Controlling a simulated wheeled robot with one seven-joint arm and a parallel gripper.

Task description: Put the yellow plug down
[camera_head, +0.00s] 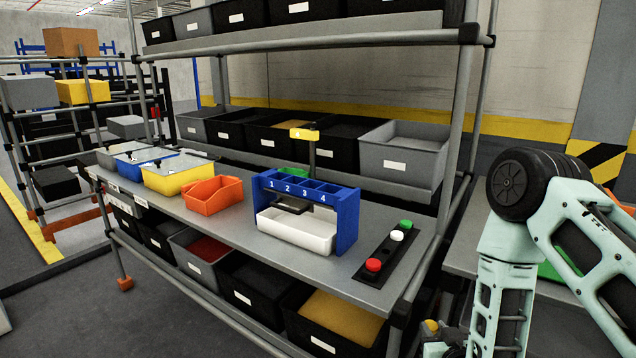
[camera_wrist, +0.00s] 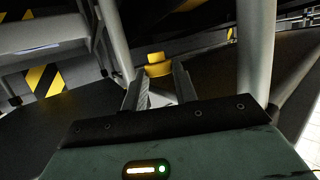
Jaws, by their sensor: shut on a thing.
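In the head view the yellow plug (camera_head: 431,325) shows small at the bottom, beside my gripper (camera_head: 436,340), low in front of the workbench's right end. Much of the gripper is cut off by the frame's lower edge there. The plug's underside is hidden.
The grey workbench (camera_head: 225,222) holds a blue numbered rack (camera_head: 347,222) with a white tray (camera_head: 296,232), an orange bin (camera_head: 212,196), a yellow bin (camera_head: 178,180) and a black button strip (camera_head: 385,252). Metal posts (camera_head: 455,130) stand close to my arm. Bins fill the shelf below.

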